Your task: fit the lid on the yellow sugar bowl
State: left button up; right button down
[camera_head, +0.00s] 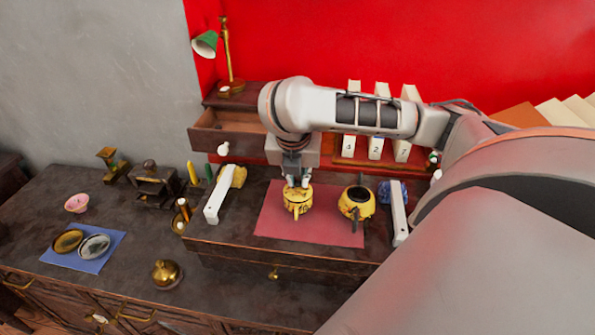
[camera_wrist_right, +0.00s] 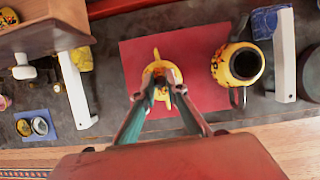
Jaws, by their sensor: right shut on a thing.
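A yellow sugar bowl with dark markings (camera_head: 297,208) stands on the red mat (camera_head: 331,233). It also shows in the right wrist view (camera_wrist_right: 159,67), with small handles on opposite sides. My right gripper (camera_head: 298,183) points straight down over it; in the wrist view its fingertips (camera_wrist_right: 163,88) meet at the middle of the bowl's top. It is shut on what appears to be the lid, mostly hidden by the fingers. I cannot tell whether the lid is seated on the rim or just above it. My left gripper is not in view.
A drawer (camera_head: 228,131) stands open behind.

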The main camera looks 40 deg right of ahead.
jog(key=shift+f, duration=0.2)
dwell(0.5)
jog(key=c, duration=2)
grip_release()
jog(key=shift+o, duration=0.2)
jog(key=shift+v, duration=0.8)
jog(key=v, duration=1)
jog(key=shift+r, duration=0.1)
jog(key=shift+a, duration=0.15)
